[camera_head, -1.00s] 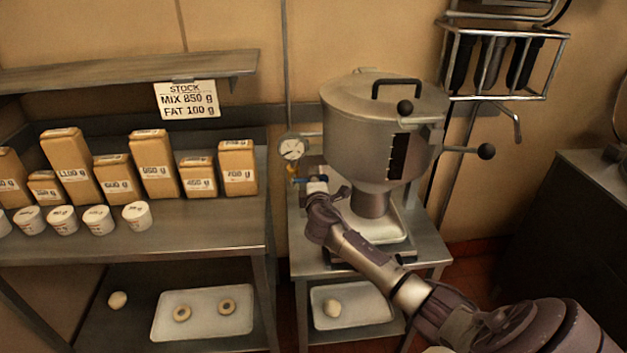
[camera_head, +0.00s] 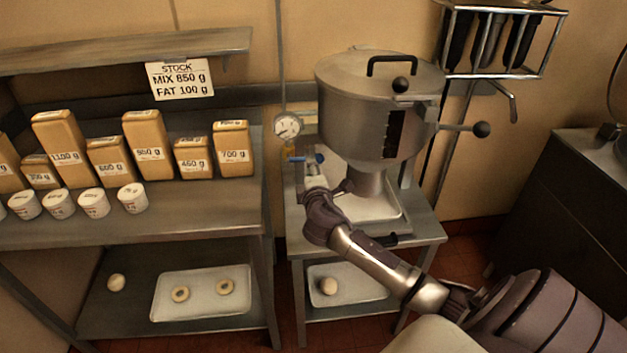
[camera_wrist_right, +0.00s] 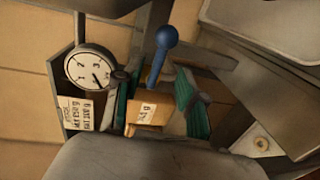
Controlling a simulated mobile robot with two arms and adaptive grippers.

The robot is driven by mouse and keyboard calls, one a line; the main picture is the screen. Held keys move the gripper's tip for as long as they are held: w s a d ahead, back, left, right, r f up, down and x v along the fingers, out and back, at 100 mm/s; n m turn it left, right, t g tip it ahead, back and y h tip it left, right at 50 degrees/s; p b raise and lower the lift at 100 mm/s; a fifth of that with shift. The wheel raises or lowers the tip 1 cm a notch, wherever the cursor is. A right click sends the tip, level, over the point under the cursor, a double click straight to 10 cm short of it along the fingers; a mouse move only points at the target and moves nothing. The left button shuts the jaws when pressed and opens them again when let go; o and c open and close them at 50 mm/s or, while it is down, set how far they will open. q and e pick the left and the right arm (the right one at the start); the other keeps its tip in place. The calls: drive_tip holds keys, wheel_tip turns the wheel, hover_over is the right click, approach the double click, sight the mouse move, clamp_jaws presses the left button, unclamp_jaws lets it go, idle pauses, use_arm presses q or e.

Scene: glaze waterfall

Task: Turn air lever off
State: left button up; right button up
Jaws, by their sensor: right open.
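The air lever (camera_head: 318,158) has a blue handle and sits just below the round pressure gauge (camera_head: 287,127), left of the steel hopper (camera_head: 362,110). In the right wrist view the blue lever (camera_wrist_right: 164,45) shows a round end and a straight shaft, beside the gauge (camera_wrist_right: 91,67). My right gripper (camera_head: 313,181) is open just below the lever in the head view. Its green-padded fingers (camera_wrist_right: 157,101) stand apart in the wrist view, with the lever's lower end in the picture gap between them. I cannot tell whether they touch it. My left gripper is not in view.
The hopper stands on a steel table (camera_head: 420,226), its black-knobbed side handle (camera_head: 481,129) sticking out right. Paper bags (camera_head: 145,143) and white tubs (camera_head: 93,202) stand on the left bench. A stock sign (camera_head: 180,79) hangs above. A dark cabinet (camera_head: 560,200) is at right.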

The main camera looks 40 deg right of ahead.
drive_tip(key=v, duration=0.5)
idle(0.4)
drive_tip(key=s+a+f+m+g+y, duration=0.15)
drive_tip(key=s+f, duration=0.25)
drive_tip(key=f, duration=0.8)
drive_tip(key=s+a+f+m+g+y, duration=0.1)
drive_tip(key=s+a+f+g+y, duration=0.3)
drive_tip(key=f, duration=0.8)
drive_tip(key=s+d+f+m+g+h, duration=0.1)
drive_tip(key=s+f, duration=0.4)
drive_tip(key=f, duration=0.7)
drive_tip(key=s+a+f+m+g+y, duration=0.1)
drive_tip(key=s+a+f+m+g, duration=0.1)
drive_tip(key=s+a+f, duration=0.2)
drive_tip(key=s+a+f+m+g+y, duration=0.1)
drive_tip(key=s+a+f, duration=0.3)
drive_tip(key=s+f, duration=0.5)
drive_tip(key=s+a+f+m+g+y, duration=0.2)
drive_tip(key=s+a+f, duration=0.3)
drive_tip(key=s, duration=1.7)
wheel_tip(320, 180, down, 3)
drive_tip(key=shift+r+m+g, duration=0.2)
drive_tip(key=shift+m+g, duration=0.25)
drive_tip(key=shift+g, duration=0.3)
drive_tip(key=shift+s, duration=0.2)
